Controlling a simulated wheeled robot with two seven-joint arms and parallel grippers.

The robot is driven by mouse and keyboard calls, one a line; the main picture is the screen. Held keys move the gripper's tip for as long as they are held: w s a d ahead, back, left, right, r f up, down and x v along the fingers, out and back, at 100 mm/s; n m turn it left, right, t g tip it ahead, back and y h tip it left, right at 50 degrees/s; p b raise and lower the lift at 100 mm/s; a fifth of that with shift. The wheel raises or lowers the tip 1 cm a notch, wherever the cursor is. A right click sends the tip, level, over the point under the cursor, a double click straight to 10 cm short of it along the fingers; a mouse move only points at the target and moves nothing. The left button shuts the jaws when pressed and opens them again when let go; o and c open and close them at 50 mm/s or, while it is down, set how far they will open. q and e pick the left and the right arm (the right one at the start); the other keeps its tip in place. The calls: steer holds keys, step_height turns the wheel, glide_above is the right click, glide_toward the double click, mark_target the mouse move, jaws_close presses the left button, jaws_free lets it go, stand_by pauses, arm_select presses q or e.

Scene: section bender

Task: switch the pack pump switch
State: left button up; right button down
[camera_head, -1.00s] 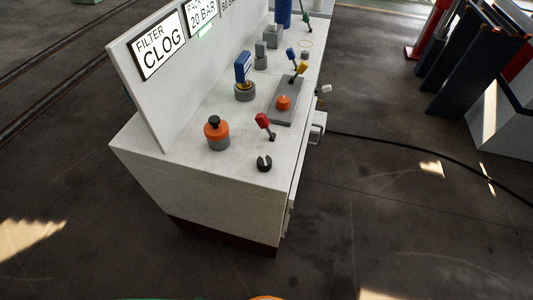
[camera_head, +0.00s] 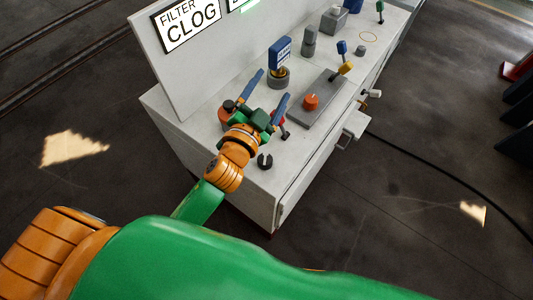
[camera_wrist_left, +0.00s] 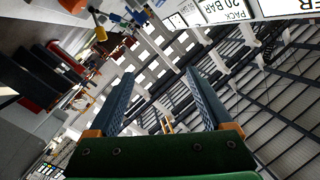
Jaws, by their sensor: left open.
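The console (camera_head: 300,155) carries several controls, and no readable label tells me which is the pack pump switch. A black notched rotary knob (camera_head: 265,162) sits near the front corner. A red lever (camera_head: 281,119) and an orange knob with a black top (camera_head: 226,110) are partly hidden by my left gripper (camera_head: 275,83). The left gripper is open, its two blue fingers apart above the console, with nothing seen between them. In the left wrist view the open fingers (camera_wrist_left: 161,73) point toward the roof structure. My right gripper is not in view.
A grey plate (camera_head: 325,92) holds an orange knob (camera_head: 311,101). Behind stand a blue-tagged control (camera_head: 281,52), yellow lever (camera_head: 346,67) and blue lever (camera_head: 341,47). The sign board (camera_head: 180,60) rises along the left edge. A black cable (camera_head: 420,155) crosses the floor at right.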

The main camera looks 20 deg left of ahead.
arm_select(q)
steer(key=s+d+r+m+g+h, duration=0.1)
steer(key=s+d+r+m+h, duration=0.2)
steer(key=d+r+m+h, duration=0.9)
steer(key=s+d+f+m+g+h, duration=0.2)
steer(key=d+m+g+h, duration=0.15)
steer(key=m+g, duration=0.3)
steer(key=s+d+f+m+g+h, duration=0.25)
steer(key=d+m+g, duration=0.25)
steer(key=m, duration=0.3)
steer(key=m+g+y, duration=0.6)
steer(key=m+y, duration=0.1)
steer(key=y, duration=1.2)
glide_above(264, 159)
steer(key=shift+t, duration=0.25)
steer(key=f, duration=1.8)
steer(key=shift+d+f, duration=0.3)
steer(key=shift+f, duration=0.1)
steer(key=shift+y, duration=0.4)
steer(key=f, duration=0.4)
steer(key=f+p, duration=0.1)
steer(key=f, duration=0.2)
steer(key=shift+a, duration=0.25)
jaws_close()
